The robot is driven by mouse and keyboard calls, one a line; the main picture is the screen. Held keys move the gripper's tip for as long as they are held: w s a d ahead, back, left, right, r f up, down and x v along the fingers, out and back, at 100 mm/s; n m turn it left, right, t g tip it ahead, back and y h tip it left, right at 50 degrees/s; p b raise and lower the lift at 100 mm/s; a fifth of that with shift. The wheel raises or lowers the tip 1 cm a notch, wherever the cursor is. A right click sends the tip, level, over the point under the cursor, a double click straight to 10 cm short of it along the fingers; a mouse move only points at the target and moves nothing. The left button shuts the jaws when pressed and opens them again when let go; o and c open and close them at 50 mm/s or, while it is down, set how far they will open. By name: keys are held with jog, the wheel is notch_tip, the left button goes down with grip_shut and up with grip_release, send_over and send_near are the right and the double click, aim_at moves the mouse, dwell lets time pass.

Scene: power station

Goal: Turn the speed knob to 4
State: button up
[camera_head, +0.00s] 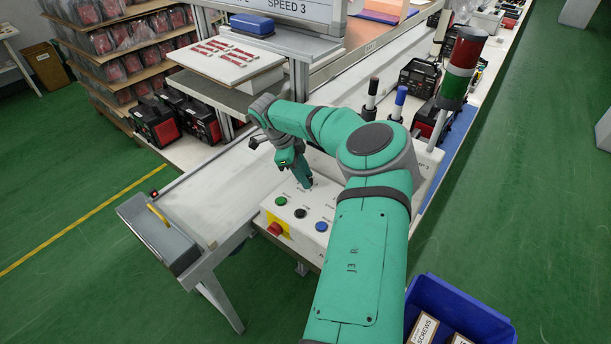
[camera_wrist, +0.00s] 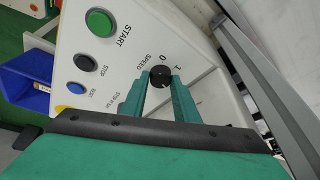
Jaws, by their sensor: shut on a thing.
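The black speed knob (camera_wrist: 160,76) sits on the white control panel (camera_head: 270,205), with the printed word SPEED and the marks 0 and 1 beside it in the wrist view. My gripper (camera_wrist: 158,88) is shut on the knob, one green finger on each side of it. In the head view my gripper (camera_head: 307,186) reaches down to the panel and hides the knob. The knob's pointer is too small to read. A sign (camera_head: 285,8) at the top of the head view reads SPEED 3.
A green START button (camera_wrist: 99,22), a black STOP button (camera_wrist: 83,62) and a blue button (camera_wrist: 76,88) lie beside the knob. A red switch (camera_head: 275,229) is on the panel's front. A signal lamp (camera_head: 461,68) stands at the back right. A blue bin (camera_head: 455,310) is at the lower right.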

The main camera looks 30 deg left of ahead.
jog(key=shift+s+a, duration=0.1)
jog(key=o, duration=0.8)
jog(key=shift+w, duration=0.25)
jog(key=shift+s+a+r, duration=0.15)
jog(key=shift+r, duration=0.35)
jog(key=r, duration=0.1)
jog(key=d+r, duration=0.1)
jog(key=shift+r, duration=0.3)
jog(key=s+d+r, duration=0.1)
jog(key=s+r, duration=0.2)
jog(key=s, duration=0.1)
jog(key=s+d+r, duration=0.2)
jog(key=s+r, duration=0.1)
jog(key=s, duration=0.1)
jog(key=s+d+r, duration=0.2)
jog(key=s+r, duration=0.1)
jog(key=s, duration=0.1)
jog(key=shift+s+d+r, duration=0.15)
jog(key=shift+d, duration=0.1)
jog(key=shift+o, duration=0.4)
